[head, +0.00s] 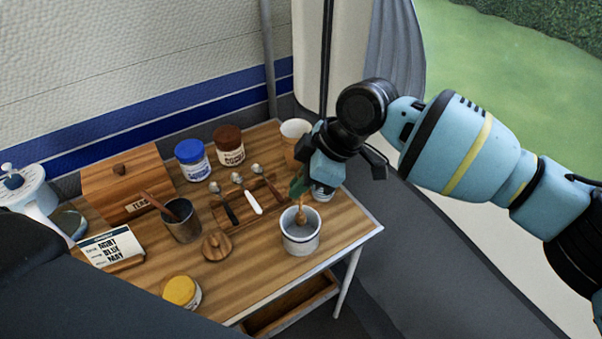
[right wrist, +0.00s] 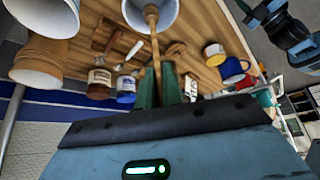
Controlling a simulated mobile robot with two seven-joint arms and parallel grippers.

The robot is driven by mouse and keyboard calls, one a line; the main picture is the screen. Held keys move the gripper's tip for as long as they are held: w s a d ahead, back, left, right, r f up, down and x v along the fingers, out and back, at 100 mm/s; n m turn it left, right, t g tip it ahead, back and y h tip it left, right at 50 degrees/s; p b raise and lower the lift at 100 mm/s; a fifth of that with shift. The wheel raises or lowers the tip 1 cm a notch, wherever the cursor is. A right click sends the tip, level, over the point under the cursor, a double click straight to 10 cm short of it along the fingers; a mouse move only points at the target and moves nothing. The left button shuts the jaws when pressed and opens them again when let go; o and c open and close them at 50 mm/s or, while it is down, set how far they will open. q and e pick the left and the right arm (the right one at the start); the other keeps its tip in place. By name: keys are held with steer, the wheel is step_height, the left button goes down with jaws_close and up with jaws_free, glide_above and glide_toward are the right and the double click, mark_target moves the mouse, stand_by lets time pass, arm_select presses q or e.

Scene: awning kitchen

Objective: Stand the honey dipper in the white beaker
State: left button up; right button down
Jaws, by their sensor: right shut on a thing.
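The honey dipper (head: 301,217) is wooden and roughly upright, with its ridged head down. My right gripper (head: 298,186) is shut on its handle, above the white beaker (head: 301,243) at the table's right front. The dipper's head is at the beaker's mouth; I cannot tell how deep it reaches. In the right wrist view the dipper (right wrist: 154,42) runs from between the green fingers (right wrist: 159,90) to over the opening of the white beaker (right wrist: 135,14). A blue and black piece at that view's top right may be my left arm; its jaws are unclear.
A labelled can (head: 322,190) and a wooden tumbler (head: 296,128) stand behind the beaker. Bare tabletop lies in front of the beaker.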

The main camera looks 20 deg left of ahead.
arm_select(q)
steer(key=shift+s+f+b, duration=0.3)
steer(key=shift+f, duration=0.2)
arm_select(e)
steer(key=shift+f, duration=1.65)
steer(key=c, duration=1.5)
jaws_free()
arm_select(q)
steer(key=shift+w+r, duration=0.1)
arm_select(e)
steer(key=shift+r, duration=0.1)
